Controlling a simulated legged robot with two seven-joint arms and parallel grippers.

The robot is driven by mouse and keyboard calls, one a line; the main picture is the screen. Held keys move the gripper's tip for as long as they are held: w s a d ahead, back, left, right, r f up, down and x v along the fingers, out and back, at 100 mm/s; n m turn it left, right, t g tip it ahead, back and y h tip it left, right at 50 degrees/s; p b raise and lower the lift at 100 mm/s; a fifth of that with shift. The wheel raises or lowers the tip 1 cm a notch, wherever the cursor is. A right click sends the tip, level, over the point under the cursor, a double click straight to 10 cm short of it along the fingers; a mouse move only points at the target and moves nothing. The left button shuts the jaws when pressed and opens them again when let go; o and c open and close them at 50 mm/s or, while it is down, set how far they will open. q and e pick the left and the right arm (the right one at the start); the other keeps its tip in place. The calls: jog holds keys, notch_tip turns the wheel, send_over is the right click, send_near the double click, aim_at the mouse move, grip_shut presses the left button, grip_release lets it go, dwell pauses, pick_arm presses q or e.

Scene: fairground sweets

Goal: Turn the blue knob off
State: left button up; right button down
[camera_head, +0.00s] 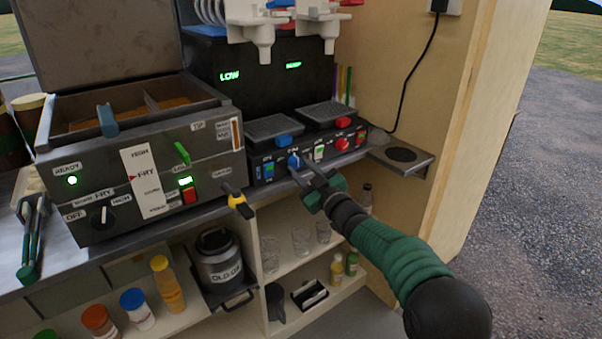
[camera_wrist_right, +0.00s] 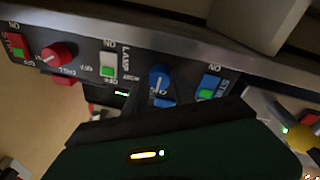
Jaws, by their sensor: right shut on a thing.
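The blue knob (camera_head: 294,160) sits on the front of the black drinks machine, left of the white lamp switch. In the right wrist view, the blue knob (camera_wrist_right: 159,76) shows its upper part, with white marks on its face. My right gripper (camera_head: 303,177) reaches up to the panel from the lower right and is shut on the blue knob. In the right wrist view its dark jaws hide the lower side of the knob, so the exact contact is hidden.
A blue stir switch (camera_wrist_right: 208,89), the white lamp switch (camera_wrist_right: 108,65) and a red knob (camera_wrist_right: 57,55) are close by on the panel. The fryer (camera_head: 140,170) stands left; shelves with glasses and bottles are below.

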jog(key=n, duration=0.2)
jog(key=n+b, duration=0.1)
jog(key=n, duration=0.2)
jog(key=n+y+b, duration=0.1)
jog(key=n, duration=0.1)
jog(key=shift+f+g, duration=0.3)
jog(key=shift+f, duration=0.05)
jog(key=n+b, duration=0.1)
jog(key=n, duration=0.2)
jog(key=n+y+b, duration=0.1)
jog(key=n, duration=0.3)
jog(key=shift+w+g, duration=0.1)
jog(key=shift+g, duration=0.3)
jog(key=shift+d, duration=0.1)
jog(key=c, duration=1.1)
grip_release()
jog(key=shift+o, duration=0.3)
jog(key=shift+r, duration=0.1)
jog(key=shift+d, duration=0.1)
jog(key=p+v, duration=0.3)
jog(key=v, duration=1.4)
